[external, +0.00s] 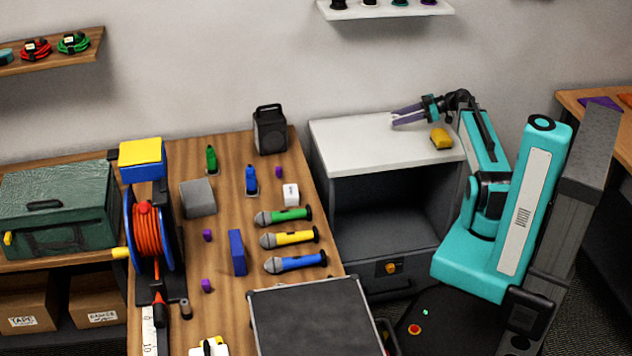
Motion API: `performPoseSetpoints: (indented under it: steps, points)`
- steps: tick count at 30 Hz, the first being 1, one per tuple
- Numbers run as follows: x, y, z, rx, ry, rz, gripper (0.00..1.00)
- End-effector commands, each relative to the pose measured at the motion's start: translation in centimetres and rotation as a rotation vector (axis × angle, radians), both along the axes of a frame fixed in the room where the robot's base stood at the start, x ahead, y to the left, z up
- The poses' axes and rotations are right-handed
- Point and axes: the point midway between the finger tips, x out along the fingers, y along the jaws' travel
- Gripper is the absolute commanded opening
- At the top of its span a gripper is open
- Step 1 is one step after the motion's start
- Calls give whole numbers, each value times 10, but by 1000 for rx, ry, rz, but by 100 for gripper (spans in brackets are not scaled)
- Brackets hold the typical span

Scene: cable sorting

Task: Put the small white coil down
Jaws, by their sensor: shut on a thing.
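My gripper (403,115) is over the white top (350,135) of the dark cabinet, with its fingers pointing left. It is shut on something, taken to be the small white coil. The coil itself cannot be made out against the white top and the pale wall. I cannot tell whether the fingers or the coil touch the surface.
A yellow object (441,138) lies on the white top, right of my gripper. The left part of that top is clear. A wooden table to the left holds microphones (295,262), an orange cable reel (146,235) and a dark speaker-like box (270,130).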

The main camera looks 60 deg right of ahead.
Motion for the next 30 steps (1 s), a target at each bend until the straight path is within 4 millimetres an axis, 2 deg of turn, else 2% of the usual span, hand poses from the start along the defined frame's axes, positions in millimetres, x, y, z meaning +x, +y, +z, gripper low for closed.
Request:
performPoseSetpoints:
  steps: [13,29,30]
  points:
    - [0,0,-36,2,1,0,10]
    - [0,0,-41,0,0,0,10]
    - [0,0,-40,0,0,0,44]
